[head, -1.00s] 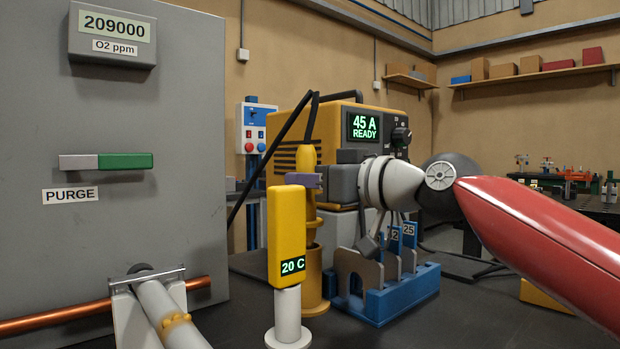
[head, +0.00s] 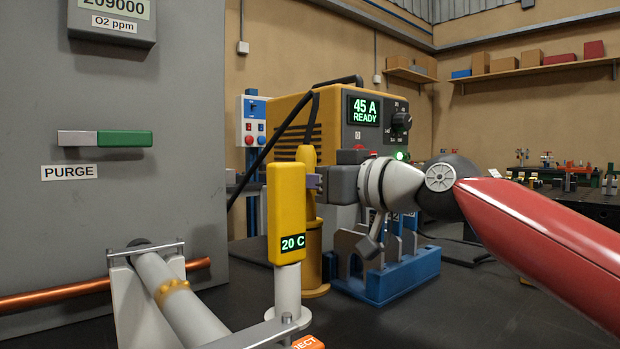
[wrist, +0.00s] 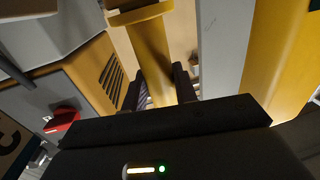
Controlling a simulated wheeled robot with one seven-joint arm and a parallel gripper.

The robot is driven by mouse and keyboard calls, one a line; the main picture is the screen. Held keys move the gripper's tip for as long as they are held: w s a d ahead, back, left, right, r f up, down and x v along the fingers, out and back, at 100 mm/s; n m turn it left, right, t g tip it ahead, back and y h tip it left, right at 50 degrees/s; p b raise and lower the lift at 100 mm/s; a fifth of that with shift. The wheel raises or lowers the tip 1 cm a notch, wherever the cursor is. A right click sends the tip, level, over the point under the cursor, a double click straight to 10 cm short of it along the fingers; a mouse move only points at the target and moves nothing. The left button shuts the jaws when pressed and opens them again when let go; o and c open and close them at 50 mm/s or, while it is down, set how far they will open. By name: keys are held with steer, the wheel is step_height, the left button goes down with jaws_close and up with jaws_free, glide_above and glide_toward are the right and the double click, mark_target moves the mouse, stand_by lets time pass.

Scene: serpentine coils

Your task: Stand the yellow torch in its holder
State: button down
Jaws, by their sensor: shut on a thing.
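The yellow torch (head: 306,156) stands upright behind the yellow 20 C gauge (head: 287,212), its black cable running up from the top. My gripper (head: 314,182) comes in from the right and is shut on the torch. In the wrist view the torch shaft (wrist: 157,65) lies between the dark fingers (wrist: 160,90). The yellow cylindrical holder (head: 315,262) stands directly below the torch, partly hidden by the gauge. A wider yellow collar shows beyond the shaft in the wrist view. I cannot tell how far the torch's lower end is inside the holder.
The gauge stands close in front of torch and holder. A blue rack (head: 404,275) stands right of the holder, under my wrist. The yellow welding machine (head: 286,112) is behind. A grey cabinet (head: 120,215) and copper pipe (head: 55,293) are at left.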

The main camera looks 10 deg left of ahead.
steer(key=c, duration=1)
jaws_free()
steer(key=shift+f, duration=0.1)
